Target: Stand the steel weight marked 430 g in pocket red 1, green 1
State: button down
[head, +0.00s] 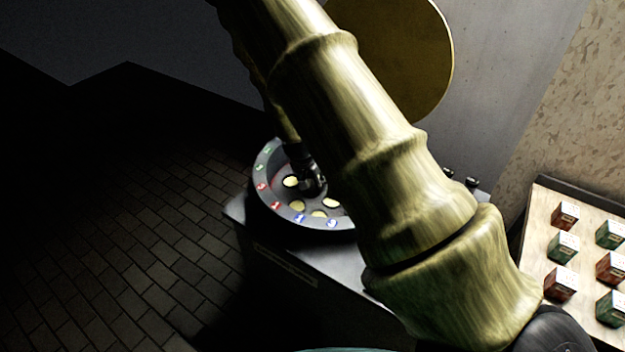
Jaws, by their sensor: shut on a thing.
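A round dark dish (286,213) with coloured marks on its rim sits on a dark box. Several pale yellow round pockets (297,205) show in its floor. Green marks are on the rim at the left, red at the lower left and blue at the front. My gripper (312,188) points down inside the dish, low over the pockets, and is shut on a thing. What it holds is small, dark and mostly hidden by the fingers, so I cannot read a 430 g mark. I cannot tell whether it touches the dish floor. My arm hides the dish's right side.
The dark box (300,268) has a label strip on its front. Small dark knob-like things (472,183) stand at its back right. A pale board (540,212) with several red and green cubes is at the right. A golden disc (410,60) stands behind my arm. Brick-patterned floor (130,230) is clear at left.

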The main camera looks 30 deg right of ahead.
jog(key=c, duration=0.9)
grip_release()
jog(key=shift+f, duration=0.1)
jog(key=v, duration=1.2)
